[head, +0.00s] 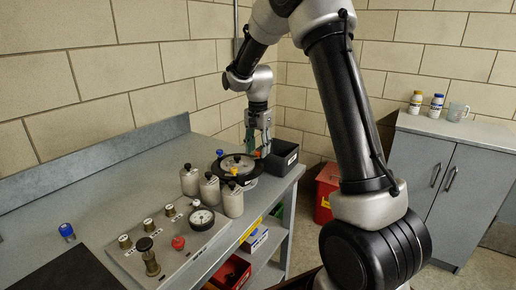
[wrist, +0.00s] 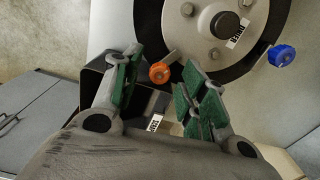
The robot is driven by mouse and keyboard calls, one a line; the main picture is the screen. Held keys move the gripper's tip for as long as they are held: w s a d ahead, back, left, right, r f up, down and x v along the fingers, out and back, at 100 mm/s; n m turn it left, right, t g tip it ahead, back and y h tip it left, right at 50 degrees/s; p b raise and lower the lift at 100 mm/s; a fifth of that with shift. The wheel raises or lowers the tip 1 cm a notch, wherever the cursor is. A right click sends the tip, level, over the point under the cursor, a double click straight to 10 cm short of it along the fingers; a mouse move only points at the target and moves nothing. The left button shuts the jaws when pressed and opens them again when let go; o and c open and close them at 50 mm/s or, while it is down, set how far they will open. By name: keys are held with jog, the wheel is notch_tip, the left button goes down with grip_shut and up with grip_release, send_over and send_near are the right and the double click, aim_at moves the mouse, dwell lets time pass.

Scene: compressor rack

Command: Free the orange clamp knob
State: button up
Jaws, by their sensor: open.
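The orange clamp knob (wrist: 159,72) shows in the wrist view on a short metal arm at the rim of a round lidded vessel (wrist: 210,50). My gripper (wrist: 160,66) is open, its green-padded fingers either side of the knob in the picture, with visible gaps. I cannot tell whether the fingers are level with the knob in depth. In the head view my gripper (head: 258,138) points down at the right side of the vessel (head: 215,168).
A blue knob (wrist: 282,55) sits elsewhere on the vessel's rim; a yellow knob (head: 234,170) shows in the head view. A black bin (head: 282,158) stands close beside my gripper. Grey canisters (head: 232,198) and a gauge panel (head: 165,240) stand nearer on the bench.

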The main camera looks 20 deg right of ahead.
jog(key=shift+f, duration=0.1)
jog(key=shift+c, duration=0.2)
grip_shut()
jog(key=shift+n, duration=0.4)
jog(key=n, duration=0.3)
jog(key=shift+n, duration=0.4)
jog(key=n, duration=0.4)
jog(key=shift+n, duration=0.3)
jog(key=n, duration=0.8)
jog(key=shift+n, duration=0.3)
